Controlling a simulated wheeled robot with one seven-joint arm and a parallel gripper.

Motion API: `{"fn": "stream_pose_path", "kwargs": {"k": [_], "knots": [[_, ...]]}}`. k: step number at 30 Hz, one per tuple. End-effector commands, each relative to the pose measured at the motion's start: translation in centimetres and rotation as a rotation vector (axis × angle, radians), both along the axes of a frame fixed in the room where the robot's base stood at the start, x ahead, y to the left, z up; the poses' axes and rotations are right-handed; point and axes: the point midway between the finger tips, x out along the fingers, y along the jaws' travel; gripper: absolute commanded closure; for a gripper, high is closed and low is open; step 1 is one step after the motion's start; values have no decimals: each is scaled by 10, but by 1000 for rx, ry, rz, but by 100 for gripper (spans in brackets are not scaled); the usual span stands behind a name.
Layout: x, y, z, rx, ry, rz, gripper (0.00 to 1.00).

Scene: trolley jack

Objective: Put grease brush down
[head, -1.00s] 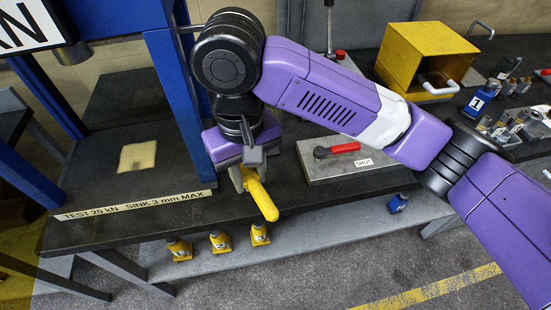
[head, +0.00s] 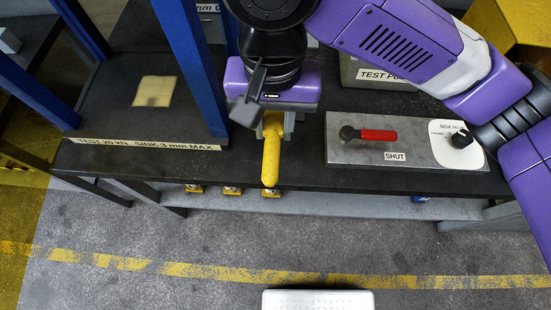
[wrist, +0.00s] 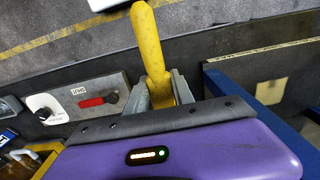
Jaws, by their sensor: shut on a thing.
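The grease brush shows as a yellow handle (head: 270,158) that points toward the bench's front edge in the head view. My gripper (head: 272,125) is shut on it, above the dark bench top (head: 300,172). In the wrist view the yellow handle (wrist: 150,45) rises from between my grey fingers (wrist: 163,92). The brush's bristle end is hidden by my gripper. I cannot tell whether the brush touches the bench.
A grey valve plate with a red lever (head: 378,135), marked SHUT, lies right of my gripper. The blue press frame (head: 190,60) stands to the left. Several yellow items (head: 232,190) sit on a lower shelf. A white block (head: 318,300) is on the floor side.

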Motion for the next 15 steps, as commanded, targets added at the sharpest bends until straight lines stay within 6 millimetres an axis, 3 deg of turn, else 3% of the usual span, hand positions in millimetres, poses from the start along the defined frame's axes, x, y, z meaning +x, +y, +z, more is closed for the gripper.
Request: {"fn": "stream_pose_path", "kwargs": {"k": [9, 15], "knots": [[-2, 0, -82, 2, 7, 0, 100], [-1, 0, -119, 1, 3, 1, 100]]}}
